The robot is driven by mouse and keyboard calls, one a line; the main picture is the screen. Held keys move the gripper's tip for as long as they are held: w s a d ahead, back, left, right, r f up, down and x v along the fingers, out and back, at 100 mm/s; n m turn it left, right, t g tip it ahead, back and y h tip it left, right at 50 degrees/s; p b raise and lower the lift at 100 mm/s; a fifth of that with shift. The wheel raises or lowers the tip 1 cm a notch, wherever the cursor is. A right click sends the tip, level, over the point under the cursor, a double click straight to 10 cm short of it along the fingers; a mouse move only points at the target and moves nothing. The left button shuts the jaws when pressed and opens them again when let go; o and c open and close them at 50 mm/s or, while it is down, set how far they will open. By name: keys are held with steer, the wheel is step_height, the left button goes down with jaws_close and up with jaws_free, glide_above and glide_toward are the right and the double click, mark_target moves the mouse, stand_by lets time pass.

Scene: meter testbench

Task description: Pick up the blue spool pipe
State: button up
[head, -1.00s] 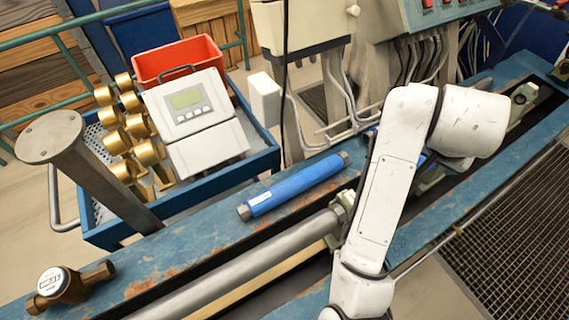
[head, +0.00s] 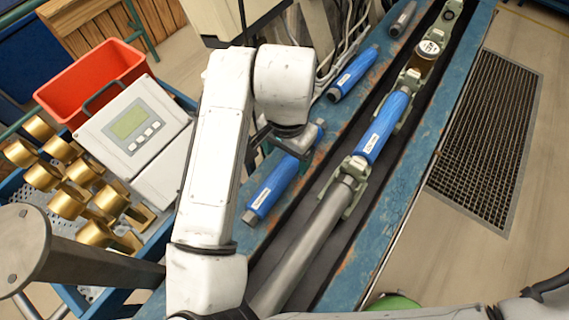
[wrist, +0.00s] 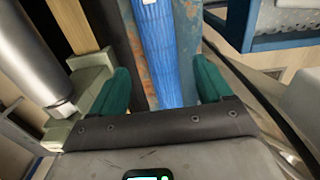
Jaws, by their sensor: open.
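A blue spool pipe (head: 272,188) with a white label and grey ends lies on the bench ledge, partly hidden behind my arm and gripper. My gripper (head: 294,143) is over its far part. In the wrist view my gripper (wrist: 163,82) is open, with a green fingertip on each side of the blue pipe (wrist: 166,40). The pipe runs lengthwise between the fingertips, and its near end is hidden by the gripper body. I cannot tell how far the fingertips are above the ledge. Another blue pipe (head: 354,73) lies farther along the ledge, and one (head: 383,127) sits in the bench line.
A brass meter (head: 424,58) and a steel pipe (head: 308,245) are in the bench line. A grey pipe piece (head: 403,18) lies at the far ledge. A cart at left holds a red bin (head: 92,80), a grey display box (head: 132,124) and several brass fittings.

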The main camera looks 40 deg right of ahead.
mark_target(287, 164)
steer(key=shift+w+d+f+p, duration=0.15)
steer(key=shift+f+p, duration=0.2)
steer(key=shift+f, duration=1.2)
steer(key=shift+d+f+p, duration=0.1)
steer(key=shift+f+p, duration=0.25)
steer(key=shift+f, duration=1.2)
jaws_close()
